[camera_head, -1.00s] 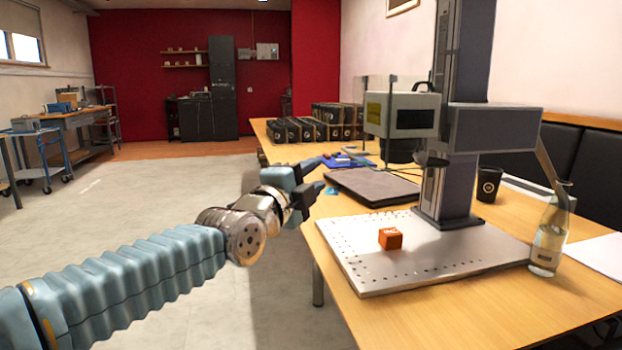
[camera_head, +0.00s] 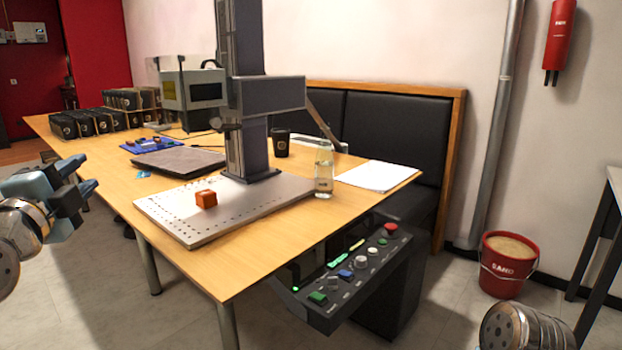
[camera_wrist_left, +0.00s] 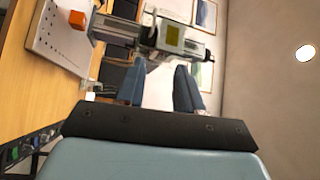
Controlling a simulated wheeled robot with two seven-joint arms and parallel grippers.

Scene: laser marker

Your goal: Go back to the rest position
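My left gripper (camera_head: 82,178) is at the left edge of the head view, off the table's left side and touching nothing. In the left wrist view its two fingers (camera_wrist_left: 160,88) stand apart with nothing between them. My right arm shows only as a rounded metal wrist part at the bottom right of the head view; its gripper is out of the picture. The orange cube (camera_head: 206,199) sits on the perforated metal plate (camera_head: 250,200) of the laser marker (camera_head: 245,110). The cube also shows in the left wrist view (camera_wrist_left: 77,20).
The wooden table (camera_head: 245,260) holds a closed laptop (camera_head: 178,161), a black cup (camera_head: 281,143), a glass bottle (camera_head: 324,172) and papers (camera_head: 378,175). A control panel (camera_head: 350,270) juts from its front. A red sand bucket (camera_head: 506,264) stands on the floor at right.

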